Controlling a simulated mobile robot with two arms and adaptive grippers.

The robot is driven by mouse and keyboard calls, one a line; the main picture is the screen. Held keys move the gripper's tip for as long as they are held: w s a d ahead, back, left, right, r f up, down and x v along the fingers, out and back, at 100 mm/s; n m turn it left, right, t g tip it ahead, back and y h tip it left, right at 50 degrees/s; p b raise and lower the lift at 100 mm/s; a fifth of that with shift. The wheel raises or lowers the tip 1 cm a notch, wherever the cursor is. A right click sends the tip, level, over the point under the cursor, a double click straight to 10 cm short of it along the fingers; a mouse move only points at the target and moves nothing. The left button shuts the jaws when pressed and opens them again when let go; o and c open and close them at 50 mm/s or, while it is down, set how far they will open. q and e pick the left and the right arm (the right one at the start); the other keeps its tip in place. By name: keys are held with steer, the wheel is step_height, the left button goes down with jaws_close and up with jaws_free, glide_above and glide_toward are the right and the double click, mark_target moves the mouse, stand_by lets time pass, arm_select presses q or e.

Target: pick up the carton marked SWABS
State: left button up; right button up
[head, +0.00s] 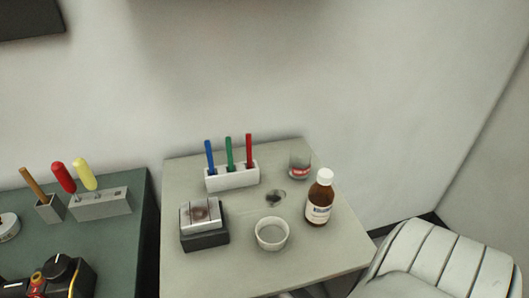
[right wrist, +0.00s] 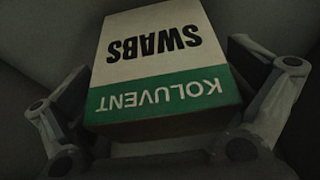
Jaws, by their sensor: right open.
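The carton marked SWABS (right wrist: 160,50) shows in the right wrist view, white with a green KOLUVENT band, its lettering upside down. My right gripper (right wrist: 158,75) is open, with one finger on each side of the carton. I cannot tell whether either finger touches it. The carton does not show in the head view, and neither gripper can be made out there.
A grey table (head: 190,275) bears a pen holder (head: 232,178), a metal-topped block (head: 204,224), a white bowl (head: 272,234), a brown bottle (head: 319,201) and a clear glass (head: 299,163). A green table (head: 120,240) with tools stands left, a pale chair (head: 440,265) right.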

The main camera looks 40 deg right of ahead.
steer(key=c, duration=1)
steer(key=shift+r, duration=0.1)
